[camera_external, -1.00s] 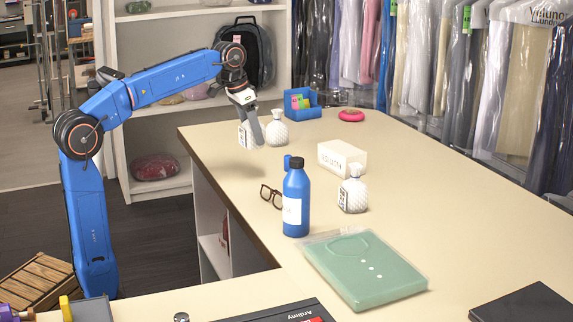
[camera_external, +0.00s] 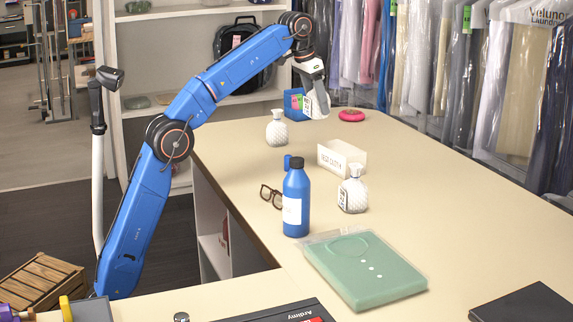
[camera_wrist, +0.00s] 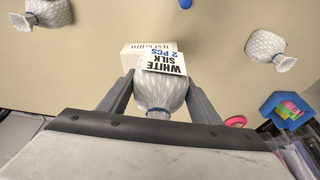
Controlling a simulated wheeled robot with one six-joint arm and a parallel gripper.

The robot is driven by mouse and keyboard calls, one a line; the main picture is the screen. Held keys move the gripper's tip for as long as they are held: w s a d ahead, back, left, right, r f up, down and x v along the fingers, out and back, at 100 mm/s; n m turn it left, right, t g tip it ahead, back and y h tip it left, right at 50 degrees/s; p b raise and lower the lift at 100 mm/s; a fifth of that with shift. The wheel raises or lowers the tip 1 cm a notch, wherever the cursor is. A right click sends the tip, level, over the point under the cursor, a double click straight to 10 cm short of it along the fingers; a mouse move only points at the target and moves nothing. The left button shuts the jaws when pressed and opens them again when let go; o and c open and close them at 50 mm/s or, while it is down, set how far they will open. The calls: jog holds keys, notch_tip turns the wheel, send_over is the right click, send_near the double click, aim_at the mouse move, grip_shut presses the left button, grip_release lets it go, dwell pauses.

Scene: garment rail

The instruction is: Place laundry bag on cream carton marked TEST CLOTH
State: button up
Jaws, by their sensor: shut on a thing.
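A white quilted laundry bag hangs in my gripper (camera_external: 312,82), which is shut on it, raised above the far part of the counter. The held bag (camera_wrist: 158,88) has a tag reading WHITE SILK 2 PCS in the wrist view; its tag side also shows in the external view (camera_external: 312,104). The cream carton (camera_external: 346,157) stands on the counter, its TEST CLOTH label facing front left, nearer the external camera than my gripper. In the wrist view the carton (camera_wrist: 127,60) shows beyond the held bag, partly hidden by its tag. The bag is apart from the carton.
Two similar bags stand on the counter, one left of the carton (camera_external: 277,129) and one at its front (camera_external: 353,191).

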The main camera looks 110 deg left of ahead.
jog(key=w+a, duration=0.1)
jog(key=w, duration=0.3)
send_over(338, 149)
jog(key=s, duration=0.1)
jog(key=shift+s+d+f, duration=0.1)
jog(key=shift+d+f, duration=0.1)
jog(key=shift+f, duration=2.4)
jog(key=shift+d+f, duration=0.2)
jog(key=shift+f, duration=2.35)
jog(key=shift+f, duration=0.1)
jog(key=o, duration=1.2)
jog(key=v, duration=1)
jog(key=shift+r, duration=0.25)
jog(key=shift+v, duration=0.8)
